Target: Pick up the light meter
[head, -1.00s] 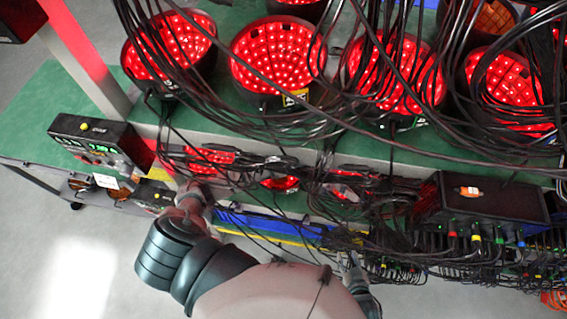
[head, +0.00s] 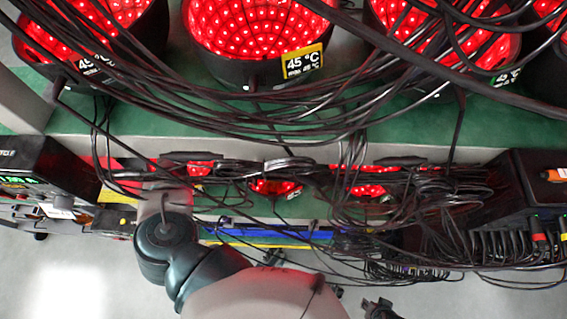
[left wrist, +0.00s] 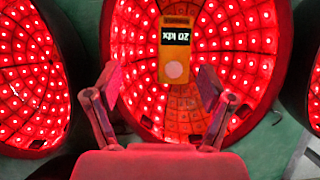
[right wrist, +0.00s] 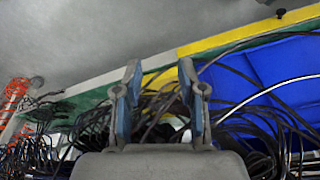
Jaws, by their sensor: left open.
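The light meter (left wrist: 175,62) shows in the left wrist view as a small orange-yellow box with a dark display and a pale round sensor. It stands in front of a glowing red lamp bowl (left wrist: 128,40), and the display reads upside down. My left gripper (left wrist: 160,84) is open, its fingers apart below and to either side of the meter, with nothing between them. I cannot make out the meter or the left gripper in the head view. My right gripper (right wrist: 160,66) is open and empty in the right wrist view, near black cables.
Red lamp bowls (head: 250,35) stand along the green rack shelf (head: 60,120), with thick black cables (head: 290,125) hanging across. A black box (head: 525,195) is at right, and an instrument (head: 40,165) at left. A blue bin (right wrist: 270,80) lies beside the right gripper.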

